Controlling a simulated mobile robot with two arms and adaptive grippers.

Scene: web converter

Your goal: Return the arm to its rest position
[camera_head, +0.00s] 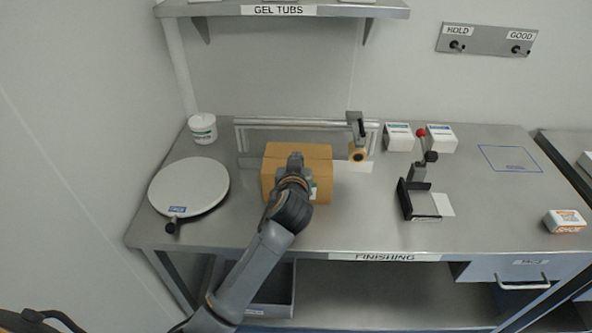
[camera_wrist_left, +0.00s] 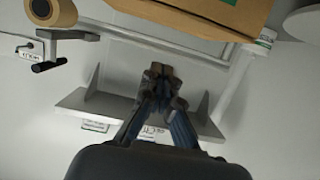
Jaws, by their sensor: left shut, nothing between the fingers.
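My left arm reaches in from the bottom left of the head view, with the left gripper (camera_head: 295,160) over a brown cardboard box (camera_head: 320,155) on the metal table. In the left wrist view the gripper fingers (camera_wrist_left: 158,75) are together with nothing between them. The box (camera_wrist_left: 190,12) shows at the top of that view, apart from the fingertips. My right gripper is in neither view.
A round white disc (camera_head: 188,187) and a white tub (camera_head: 203,128) are on the left. A tape roll on a stand (camera_head: 357,150), small white boxes (camera_head: 400,137) and a black fixture (camera_head: 410,198) are to the right. The shelf (camera_head: 280,10) overhangs the back.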

